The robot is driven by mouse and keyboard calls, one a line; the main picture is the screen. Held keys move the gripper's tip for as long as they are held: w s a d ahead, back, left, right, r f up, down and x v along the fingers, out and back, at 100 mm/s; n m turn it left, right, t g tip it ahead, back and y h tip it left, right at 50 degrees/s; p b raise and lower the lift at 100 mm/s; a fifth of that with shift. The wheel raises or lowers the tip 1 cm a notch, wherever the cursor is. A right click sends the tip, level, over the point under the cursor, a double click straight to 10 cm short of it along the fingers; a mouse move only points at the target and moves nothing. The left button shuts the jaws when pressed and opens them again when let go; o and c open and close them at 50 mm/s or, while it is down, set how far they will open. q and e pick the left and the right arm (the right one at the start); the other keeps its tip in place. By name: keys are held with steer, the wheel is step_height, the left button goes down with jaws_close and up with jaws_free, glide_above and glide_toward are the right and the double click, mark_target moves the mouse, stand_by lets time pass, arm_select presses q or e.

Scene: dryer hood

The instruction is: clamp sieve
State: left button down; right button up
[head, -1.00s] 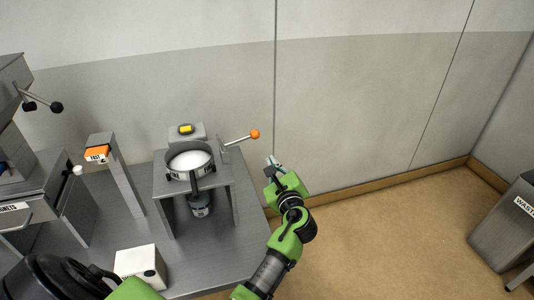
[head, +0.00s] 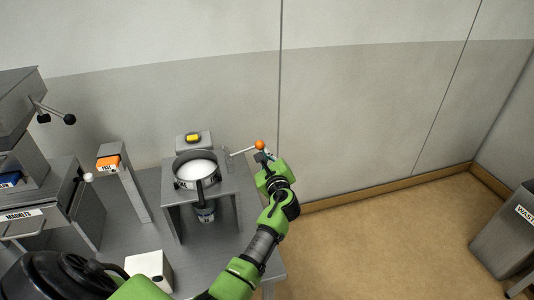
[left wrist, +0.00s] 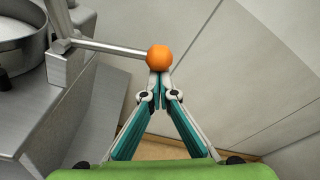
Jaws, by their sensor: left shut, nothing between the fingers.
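The sieve (head: 179,183), a round metal pan holding white material, sits on a grey metal stand (head: 227,184). Its edge also shows at the upper left of the left wrist view (left wrist: 24,46). A clamp lever (head: 241,151) beside it points right and ends in an orange ball knob (head: 260,144). My left gripper (head: 267,156) is shut and empty, right by the knob. In the left wrist view its closed fingertips (left wrist: 159,77) are at the lower side of the knob (left wrist: 160,57); whether they touch it I cannot tell. My right gripper is out of view.
A dark container (head: 204,213) stands under the sieve. A yellow button box (head: 194,140) is behind it. A white box (head: 147,266) and a post with an orange block (head: 108,162) stand left. A waste bin (head: 505,240) is far right, with open floor between.

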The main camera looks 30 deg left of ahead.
arm_select(q)
steer(key=shift+r, duration=0.1)
stand_by(0.3)
steer(key=s+a+r+n+t+b, duration=0.1)
steer(key=s+a+r+n, duration=0.4)
steer(key=r+n, duration=0.5)
steer(key=shift+s+a+r+n+t+y+b, duration=0.15)
steer(key=shift+s+r+n+t+y+b, duration=0.35)
steer(key=shift+n, duration=1.3)
steer(key=shift+s+f, duration=0.1)
steer(key=shift+f, duration=0.1)
steer(key=shift+r, duration=0.1)
